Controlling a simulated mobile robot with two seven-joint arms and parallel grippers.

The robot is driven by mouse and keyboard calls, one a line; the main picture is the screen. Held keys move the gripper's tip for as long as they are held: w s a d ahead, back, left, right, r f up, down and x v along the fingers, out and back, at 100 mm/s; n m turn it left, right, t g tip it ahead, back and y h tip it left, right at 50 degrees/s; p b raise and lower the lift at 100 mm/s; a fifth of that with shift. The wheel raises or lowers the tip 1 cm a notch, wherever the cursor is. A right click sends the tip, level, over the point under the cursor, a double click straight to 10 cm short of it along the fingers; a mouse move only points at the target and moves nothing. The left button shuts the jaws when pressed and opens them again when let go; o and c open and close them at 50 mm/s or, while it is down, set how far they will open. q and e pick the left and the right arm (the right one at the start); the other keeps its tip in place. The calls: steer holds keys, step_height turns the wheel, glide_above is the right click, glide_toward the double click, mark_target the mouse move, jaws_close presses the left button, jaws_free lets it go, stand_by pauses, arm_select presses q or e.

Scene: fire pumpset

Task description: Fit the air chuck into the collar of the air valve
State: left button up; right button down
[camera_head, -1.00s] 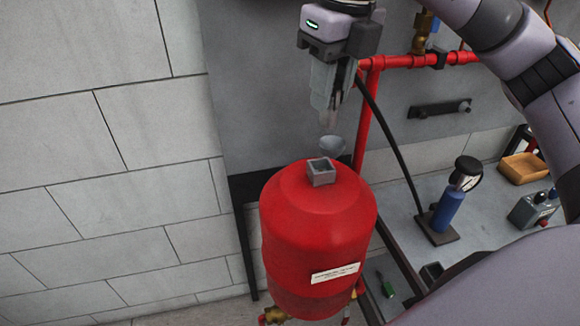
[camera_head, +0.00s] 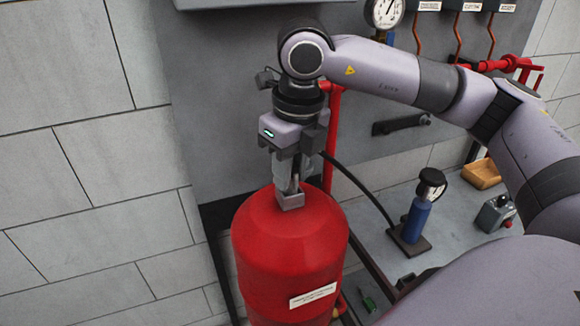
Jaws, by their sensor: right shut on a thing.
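A grey square collar (camera_head: 290,200) sits on top of the red tank (camera_head: 290,255). My right gripper (camera_head: 288,186) points straight down above the collar, its fingertips at the collar's top. It is shut on the air chuck, which is mostly hidden by the fingers and the collar wall. A black hose (camera_head: 355,180) runs from near the gripper down toward the blue hand pump. I cannot tell how deep the chuck is in the collar, and the valve inside is hidden. My left gripper is not in view.
The blue pump with a gauge (camera_head: 418,215) stands on the grey bench right of the tank. Red pipes and a grey wall panel stand behind my arm.

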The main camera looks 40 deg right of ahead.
steer(key=shift+f, duration=0.2)
steer(key=c, duration=0.9)
jaws_free()
steer(key=shift+r, duration=0.15)
steer(key=r, duration=0.4)
steer(key=s+r, duration=0.1)
steer(key=r, duration=0.7)
steer(key=shift+s+d, duration=0.1)
steer(key=shift+s, duration=0.1)
